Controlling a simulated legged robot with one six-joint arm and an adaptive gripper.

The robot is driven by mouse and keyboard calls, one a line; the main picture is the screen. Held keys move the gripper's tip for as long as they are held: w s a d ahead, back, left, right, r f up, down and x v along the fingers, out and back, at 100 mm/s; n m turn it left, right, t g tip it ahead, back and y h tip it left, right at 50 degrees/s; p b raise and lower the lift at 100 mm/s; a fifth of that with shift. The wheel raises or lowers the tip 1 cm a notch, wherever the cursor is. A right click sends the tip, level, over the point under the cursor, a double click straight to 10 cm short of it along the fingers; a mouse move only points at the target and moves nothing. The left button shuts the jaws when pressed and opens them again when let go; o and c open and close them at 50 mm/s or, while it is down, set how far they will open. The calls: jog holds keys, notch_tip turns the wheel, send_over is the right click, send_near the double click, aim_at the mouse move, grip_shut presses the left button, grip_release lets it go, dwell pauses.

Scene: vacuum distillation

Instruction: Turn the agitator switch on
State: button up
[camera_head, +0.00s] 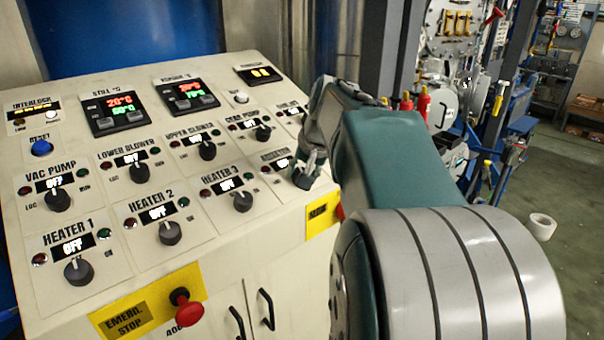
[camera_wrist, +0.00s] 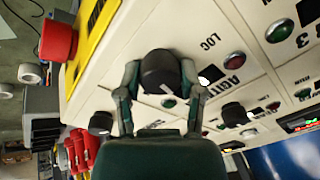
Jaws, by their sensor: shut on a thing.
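The agitator switch is a black rotary knob (camera_wrist: 160,73) on the sloped cream control panel (camera_head: 115,222). In the wrist view it sits between the two fingers of my gripper (camera_wrist: 158,85), which are shut on it from both sides. In the head view my gripper (camera_head: 308,172) is at the panel's right end, below the partly covered agitator label (camera_head: 274,155). The agitator display (camera_head: 282,163) is lit, but I cannot read it clearly. My gripper and arm hide most of the knob in the head view.
The heater 3 knob (camera_head: 242,201) is close on the left and the upper blower knob (camera_head: 207,150) is above it. A red emergency stop button (camera_head: 183,305) juts out at the panel's front. A red button also shows in the wrist view (camera_wrist: 58,41).

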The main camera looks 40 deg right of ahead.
jog(key=m, duration=0.4)
jog(key=shift+f+m, duration=0.15)
jog(key=shift+m, duration=0.15)
jog(key=m, duration=0.4)
jog(key=shift+m+g+h, duration=0.3)
jog(key=shift+m, duration=0.1)
jog(key=shift+s, duration=0.1)
jog(key=o, duration=1.2)
jog(key=shift+c, duration=0.2)
jog(key=shift+s+r, duration=0.1)
jog(key=shift+r, duration=0.4)
jog(key=v, duration=1.1)
